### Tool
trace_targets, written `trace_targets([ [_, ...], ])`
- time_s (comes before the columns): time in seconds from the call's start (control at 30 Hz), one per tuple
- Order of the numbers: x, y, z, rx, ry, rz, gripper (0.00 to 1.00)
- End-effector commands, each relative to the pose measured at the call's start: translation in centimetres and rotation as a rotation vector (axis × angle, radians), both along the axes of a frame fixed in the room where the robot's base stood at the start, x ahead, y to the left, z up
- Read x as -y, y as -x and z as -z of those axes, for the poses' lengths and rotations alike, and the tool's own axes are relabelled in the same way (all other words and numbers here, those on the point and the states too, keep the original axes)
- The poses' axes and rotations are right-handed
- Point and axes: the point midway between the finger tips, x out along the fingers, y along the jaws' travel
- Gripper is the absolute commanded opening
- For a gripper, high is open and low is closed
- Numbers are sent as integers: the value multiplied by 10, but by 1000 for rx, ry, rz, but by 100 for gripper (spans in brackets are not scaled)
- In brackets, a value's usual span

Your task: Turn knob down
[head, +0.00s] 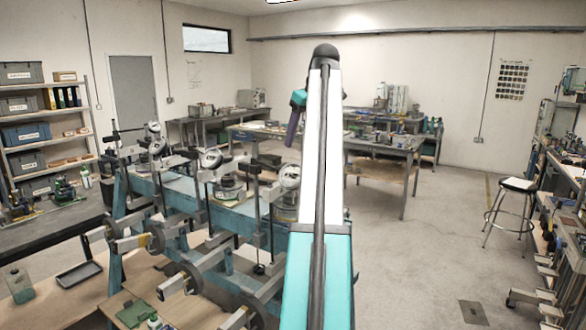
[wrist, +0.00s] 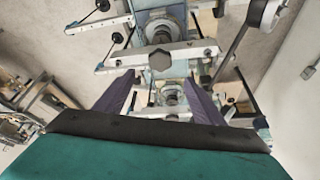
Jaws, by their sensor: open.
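I cannot tell which is the task's knob. My gripper (head: 291,142) hangs beyond my raised arm in the head view, above the frames. In the wrist view, its purple fingers (wrist: 161,76) are apart and empty, with a frame showing between them. No contact is visible.
Round wheels (head: 155,238) on rods stick out from the near side of the frames. A shelf rack (head: 45,115) is at far left. Workbenches (head: 385,143) stand at the back. A stool (head: 515,185) is at right.

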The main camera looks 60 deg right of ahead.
Motion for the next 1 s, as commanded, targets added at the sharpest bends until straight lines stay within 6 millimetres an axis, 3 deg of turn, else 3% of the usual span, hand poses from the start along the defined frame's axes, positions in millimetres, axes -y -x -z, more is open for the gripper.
trace_targets([
  [0.7,9,-35,85,-1,-1,-1,63],
  [1.0,12,-43,104,1,1,-2,63],
])
